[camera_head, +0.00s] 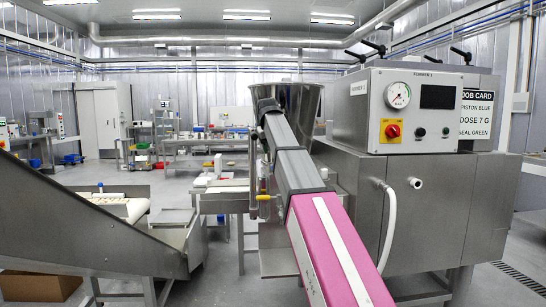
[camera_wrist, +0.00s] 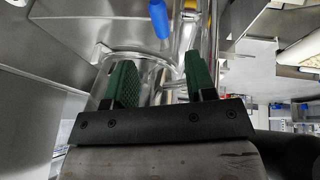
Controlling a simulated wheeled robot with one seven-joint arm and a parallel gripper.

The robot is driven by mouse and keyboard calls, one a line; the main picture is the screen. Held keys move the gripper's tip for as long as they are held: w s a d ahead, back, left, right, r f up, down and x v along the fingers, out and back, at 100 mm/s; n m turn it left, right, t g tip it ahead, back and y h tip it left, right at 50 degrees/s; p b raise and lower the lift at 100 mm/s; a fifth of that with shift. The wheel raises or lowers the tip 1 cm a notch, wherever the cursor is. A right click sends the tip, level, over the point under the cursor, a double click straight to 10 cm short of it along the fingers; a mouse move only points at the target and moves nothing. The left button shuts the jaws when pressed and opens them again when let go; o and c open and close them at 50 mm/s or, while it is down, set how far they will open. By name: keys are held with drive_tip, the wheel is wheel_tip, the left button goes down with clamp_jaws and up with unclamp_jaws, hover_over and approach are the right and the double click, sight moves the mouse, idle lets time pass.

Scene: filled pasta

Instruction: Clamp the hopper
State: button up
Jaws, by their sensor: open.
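The hopper (camera_head: 300,98) is a steel cone, wide at the top, standing upright beside the former machine in the head view. My arm crosses in front of it and hides its lower part and my gripper. In the wrist view my gripper (camera_wrist: 160,82) shows two green textured fingers spread apart. Shiny curved metal, perhaps part of the hopper fitting, lies beyond and between the fingers; I cannot tell whether they touch it. A blue handle (camera_wrist: 158,18) stands above the fingers, next to a yellow part (camera_wrist: 188,38). No clamp is clearly recognisable.
The former machine (camera_head: 440,190) stands at right with a gauge, a red knob and a white hose (camera_head: 389,225). A job card (camera_head: 476,110) reads piston blue, dose 7 g, seal green. A sloped steel conveyor (camera_head: 80,225) stands at left.

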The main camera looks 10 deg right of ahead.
drive_tip(key=shift+s+a+r, duration=0.1)
drive_tip(key=shift+s+r, duration=0.1)
drive_tip(key=shift+r, duration=0.2)
drive_tip(key=shift+c, duration=0.4)
drive_tip(key=c, duration=0.5)
drive_tip(key=shift+w+d+f, duration=0.1)
drive_tip(key=shift+d+f, duration=0.1)
drive_tip(key=shift+d, duration=0.1)
clamp_jaws()
drive_tip(key=w+d+f+n+y, duration=0.1)
drive_tip(key=d+f+y, duration=0.2)
drive_tip(key=d+y, duration=0.8)
drive_tip(key=w+a+f+h, duration=0.2)
drive_tip(key=w+a+f, duration=0.1)
drive_tip(key=a+f, duration=0.3)
drive_tip(key=shift+w+f+h, duration=0.2)
drive_tip(key=shift+f+h, duration=0.1)
drive_tip(key=shift+f, duration=0.2)
